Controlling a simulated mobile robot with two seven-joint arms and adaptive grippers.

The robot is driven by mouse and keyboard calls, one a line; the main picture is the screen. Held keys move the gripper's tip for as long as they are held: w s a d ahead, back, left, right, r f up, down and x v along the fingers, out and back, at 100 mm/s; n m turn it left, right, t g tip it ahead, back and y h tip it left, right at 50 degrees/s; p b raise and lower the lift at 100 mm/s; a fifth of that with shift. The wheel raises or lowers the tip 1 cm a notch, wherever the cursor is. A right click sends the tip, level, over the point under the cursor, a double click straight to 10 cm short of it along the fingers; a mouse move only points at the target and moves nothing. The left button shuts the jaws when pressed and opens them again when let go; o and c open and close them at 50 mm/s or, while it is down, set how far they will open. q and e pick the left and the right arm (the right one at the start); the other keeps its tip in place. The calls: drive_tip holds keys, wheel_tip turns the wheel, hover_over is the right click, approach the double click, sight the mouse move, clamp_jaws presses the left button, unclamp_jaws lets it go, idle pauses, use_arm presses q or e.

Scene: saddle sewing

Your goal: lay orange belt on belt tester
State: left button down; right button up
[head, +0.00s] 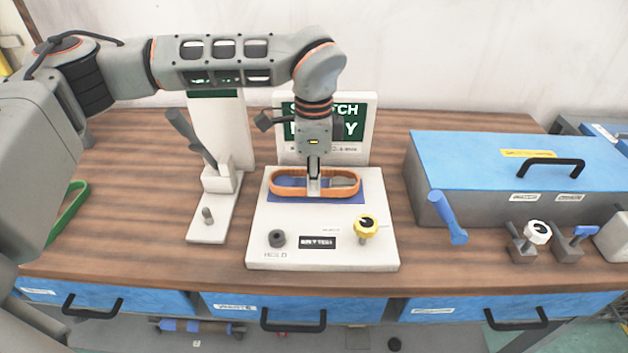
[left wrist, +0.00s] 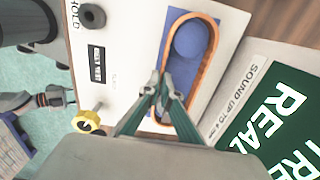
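The orange belt (head: 350,191) is a long loop on the blue pad (head: 331,197) of the white belt tester (head: 270,228). In the head view it lies around low shapes on the pad. In the left wrist view a rounded blue form (left wrist: 189,40) shows inside the belt (left wrist: 211,62). My left gripper (head: 314,189) points down at the middle of the belt's near strand. Its fingertips (left wrist: 160,87) are close together with that strand between them. The contact itself is partly hidden. A dark gripper-like part, seemingly my right gripper (left wrist: 55,97), shows small at the left wrist view's left edge.
The tester carries a black knob (head: 277,238) and a yellow knob (head: 366,227). A white lever stand (head: 212,210) is on the left, a green loop (head: 70,212) farther left. A large blue-topped box (head: 480,150) and small tools stand right. A sign stands behind the tester.

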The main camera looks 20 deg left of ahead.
use_arm(q)
drive_tip(key=shift+f, duration=0.65)
drive_tip(key=c, duration=2.2)
unclamp_jaws()
wheel_tip(320, 180, up, 12)
drive_tip(key=shift+r, duration=0.1)
